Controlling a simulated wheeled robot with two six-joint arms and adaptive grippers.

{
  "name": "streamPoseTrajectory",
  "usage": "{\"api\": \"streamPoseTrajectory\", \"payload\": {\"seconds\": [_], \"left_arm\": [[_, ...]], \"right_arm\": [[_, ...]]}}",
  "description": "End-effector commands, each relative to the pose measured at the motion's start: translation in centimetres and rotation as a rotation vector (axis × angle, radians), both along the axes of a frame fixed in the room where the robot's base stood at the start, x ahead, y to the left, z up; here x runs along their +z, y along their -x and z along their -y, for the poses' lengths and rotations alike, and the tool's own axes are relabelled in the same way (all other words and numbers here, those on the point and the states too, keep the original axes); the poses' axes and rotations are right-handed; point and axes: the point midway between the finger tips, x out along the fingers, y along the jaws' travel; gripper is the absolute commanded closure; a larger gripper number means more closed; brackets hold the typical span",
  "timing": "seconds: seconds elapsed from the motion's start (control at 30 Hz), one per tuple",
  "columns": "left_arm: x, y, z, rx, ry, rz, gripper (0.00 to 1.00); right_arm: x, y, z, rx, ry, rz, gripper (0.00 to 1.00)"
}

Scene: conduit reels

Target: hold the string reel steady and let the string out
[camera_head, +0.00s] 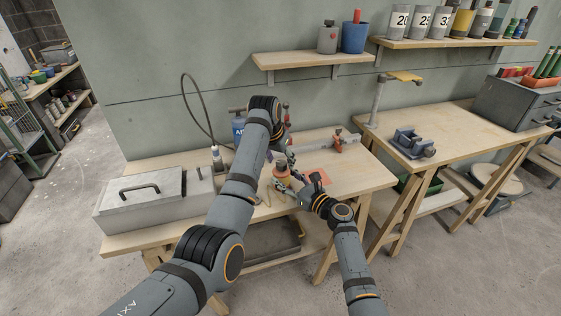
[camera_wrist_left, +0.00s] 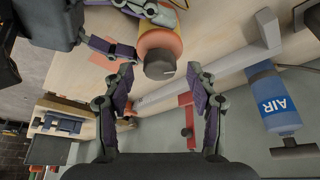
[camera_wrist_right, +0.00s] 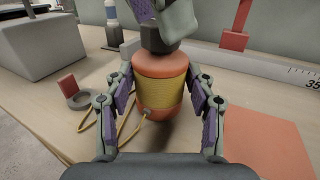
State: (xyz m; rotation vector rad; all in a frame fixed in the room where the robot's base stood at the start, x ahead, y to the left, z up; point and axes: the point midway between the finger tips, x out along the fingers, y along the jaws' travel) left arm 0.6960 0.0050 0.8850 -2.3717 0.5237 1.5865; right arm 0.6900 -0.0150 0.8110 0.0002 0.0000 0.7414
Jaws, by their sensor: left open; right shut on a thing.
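The string reel (camera_wrist_right: 160,85) is an orange body with yellow string around its middle and a dark knob (camera_wrist_right: 160,38) on top. It stands upright on the bench. Yellow string (camera_wrist_right: 101,128) comes off its lower part and lies in loops on the left in the right wrist view. My right gripper (camera_wrist_right: 160,92) is shut on the reel, one finger on each side. My left gripper (camera_wrist_left: 162,78) is open above the reel; the dark knob (camera_wrist_left: 160,65) shows between its fingertips. In the head view the reel (camera_head: 281,169) is partly hidden by my grippers.
A blue AIR canister (camera_wrist_left: 275,100) and a long grey straight rail (camera_wrist_right: 265,68) with red parts stand behind the reel. An orange mat (camera_wrist_right: 265,145) lies right of it. A grey metal box (camera_head: 140,195) fills the bench's left end. The bench's right end is clear.

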Motion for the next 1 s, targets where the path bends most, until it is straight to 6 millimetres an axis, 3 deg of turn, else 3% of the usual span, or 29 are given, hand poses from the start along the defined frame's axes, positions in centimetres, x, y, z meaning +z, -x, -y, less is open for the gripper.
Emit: {"api": "streamPoseTrajectory", "payload": {"seconds": [0.3, 0.43, 0.6, 0.93, 0.97, 1.0], "left_arm": [[7.0, 2.5, -1.2, 0.001, 0.002, 0.005, 0.42], [8.9, 3.3, -1.5, 0.001, 0.002, 0.003, 0.42], [10.0, 3.8, -1.7, 0.0, 0.0, 0.0, 0.42], [10.1, 3.8, -1.7, 0.0, 0.001, 0.0, 0.42], [10.1, 3.8, -1.7, 0.0, 0.001, 0.0, 0.42], [10.1, 3.8, -1.7, 0.0, 0.001, 0.0, 0.42]], "right_arm": [[0.0, 0.0, 0.0, 0.0, 0.001, -0.001, 0.83], [0.0, 0.0, 0.0, 0.0, 0.0, 0.0, 0.83], [0.0, 0.0, 0.0, 0.0, 0.0, 0.0, 0.83], [0.0, 0.0, 0.0, 0.0, 0.0, 0.0, 0.83], [0.0, 0.0, 0.0, 0.0, 0.0, 0.0, 0.42], [0.0, 0.0, 0.0, 0.0, 0.0, 0.0, 0.37]]}}
